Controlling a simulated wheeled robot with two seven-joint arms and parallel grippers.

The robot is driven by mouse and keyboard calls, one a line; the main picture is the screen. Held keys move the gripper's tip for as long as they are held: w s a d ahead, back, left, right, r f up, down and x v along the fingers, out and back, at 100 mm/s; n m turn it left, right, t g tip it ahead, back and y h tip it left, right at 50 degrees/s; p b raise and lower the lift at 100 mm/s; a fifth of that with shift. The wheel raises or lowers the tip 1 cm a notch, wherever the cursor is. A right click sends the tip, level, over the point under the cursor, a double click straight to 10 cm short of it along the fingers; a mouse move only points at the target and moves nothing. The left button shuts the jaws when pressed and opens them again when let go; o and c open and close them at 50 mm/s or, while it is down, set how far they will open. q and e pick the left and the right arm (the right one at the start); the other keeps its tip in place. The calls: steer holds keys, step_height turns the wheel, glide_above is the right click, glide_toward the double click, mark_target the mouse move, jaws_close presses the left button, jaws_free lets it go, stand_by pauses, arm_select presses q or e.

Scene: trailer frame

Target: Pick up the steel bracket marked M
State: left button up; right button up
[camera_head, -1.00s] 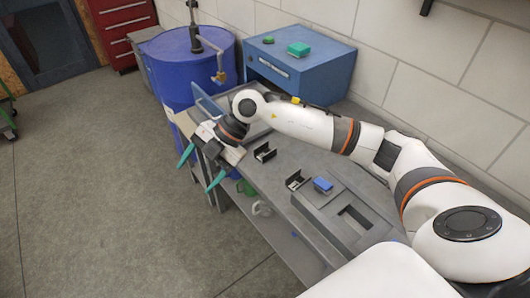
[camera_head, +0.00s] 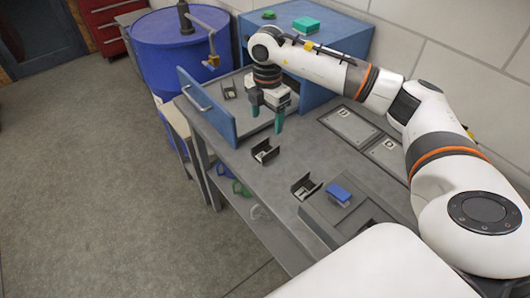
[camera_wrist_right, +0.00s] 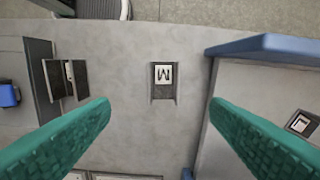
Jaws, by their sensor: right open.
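The steel bracket marked M (camera_head: 265,152) is a small dark U-shaped piece standing on the grey workbench. In the right wrist view the bracket (camera_wrist_right: 162,78) shows a white label with a black M, near the middle of the picture. My right gripper (camera_head: 267,114) is open and empty, with green fingers pointing down. It is above and behind the bracket, close to the open blue drawer. In the right wrist view the bracket appears beyond the gap between the fingertips (camera_wrist_right: 160,106). My left gripper is out of sight.
Another bracket (camera_head: 305,187) stands beside a grey fixture (camera_head: 325,215) bearing a blue block (camera_head: 339,193). A third bracket (camera_head: 228,90) lies in the open drawer, whose blue front (camera_head: 206,106) rises near the gripper. A blue drum (camera_head: 180,50) stands at the left.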

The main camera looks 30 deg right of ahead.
steer(key=p, duration=0.2)
glide_toward(265, 147)
steer(key=s+f, duration=0.1)
steer(key=s+a, duration=0.1)
steer(key=shift+s+a+f, duration=0.15)
steer(key=shift+s+f, duration=0.2)
steer(key=shift+s, duration=0.05)
steer(key=f, duration=0.1)
steer(key=f+p, duration=0.1)
steer(key=f, duration=0.2)
steer(key=shift+w+a+f, duration=0.1)
steer(key=shift+w+f, duration=0.05)
steer(key=shift+w, duration=0.1)
steer(key=shift+f+p, duration=0.3)
steer(key=shift+f, duration=0.3)
steer(key=shift+r, duration=0.1)
steer(key=c, duration=1.3)
